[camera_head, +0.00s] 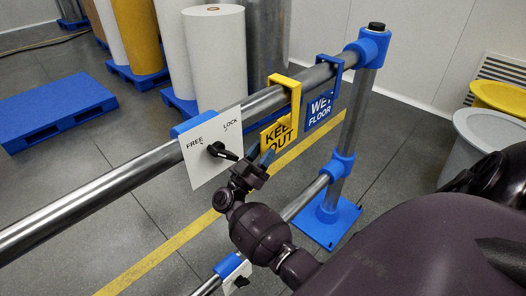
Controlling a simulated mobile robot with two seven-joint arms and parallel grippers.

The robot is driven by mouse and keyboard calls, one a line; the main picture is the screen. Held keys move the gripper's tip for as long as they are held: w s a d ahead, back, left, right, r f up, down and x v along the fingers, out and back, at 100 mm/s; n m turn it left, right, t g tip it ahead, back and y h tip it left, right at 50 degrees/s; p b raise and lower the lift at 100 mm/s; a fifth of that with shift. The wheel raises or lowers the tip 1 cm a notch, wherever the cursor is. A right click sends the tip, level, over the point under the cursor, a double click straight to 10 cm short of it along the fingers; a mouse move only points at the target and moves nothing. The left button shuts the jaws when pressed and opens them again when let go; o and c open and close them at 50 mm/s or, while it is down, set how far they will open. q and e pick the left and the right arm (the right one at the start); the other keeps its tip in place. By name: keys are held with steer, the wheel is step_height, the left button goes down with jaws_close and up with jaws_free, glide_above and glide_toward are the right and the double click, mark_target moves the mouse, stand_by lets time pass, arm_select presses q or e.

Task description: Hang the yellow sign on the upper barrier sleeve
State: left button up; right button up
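The yellow KEEP OUT sign (270,138) hangs below the upper rail (258,103). Its yellow hook (286,82) crosses over the rail, left of the blue WET FLOOR sign (322,108). A blue sleeve (182,128) on the upper rail sits behind a white plate marked FREE and LOCK (205,170). A black knob (217,150) is on this plate. My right gripper (250,164) is in front of the rail, between the knob and the yellow sign's lower edge. One finger is close to that edge; contact is unclear. My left gripper is out of view.
A metal post (355,115) with a blue base (326,222) ends the barrier at right. A lower rail (305,195) runs below. White and yellow rolls on blue pallets stand behind. Grey and yellow bins (490,138) are at right. My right arm covers the lower right.

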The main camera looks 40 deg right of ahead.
steer(key=shift+w+b+v, duration=0.35)
steer(key=shift+b+v, duration=0.5)
steer(key=shift+v, duration=4.4)
steer(key=w+a+r+n+t+y, duration=0.2)
steer(key=w+a+n+t+y, duration=0.25)
steer(key=n+t+y, duration=0.45)
steer(key=w+a+r+n+t+y, duration=0.2)
steer(key=w+a+n+t+y, duration=0.25)
steer(key=t+y, duration=0.75)
steer(key=s+d+f+n+g+y, duration=0.1)
steer(key=s+f+g, duration=0.3)
steer(key=s, duration=0.6)
steer(key=s+d+f+n+g+y, duration=0.1)
steer(key=s+d+f+n+g, duration=0.1)
steer(key=s+f+g, duration=0.2)
steer(key=s+d+f+n+g+y, duration=0.1)
steer(key=s+f+g, duration=0.3)
steer(key=s+f, duration=0.5)
steer(key=s+d+y, duration=0.1)
steer(key=s, duration=0.7)
steer(key=shift+f+n+p, duration=0.2)
steer(key=shift+n+p, duration=0.15)
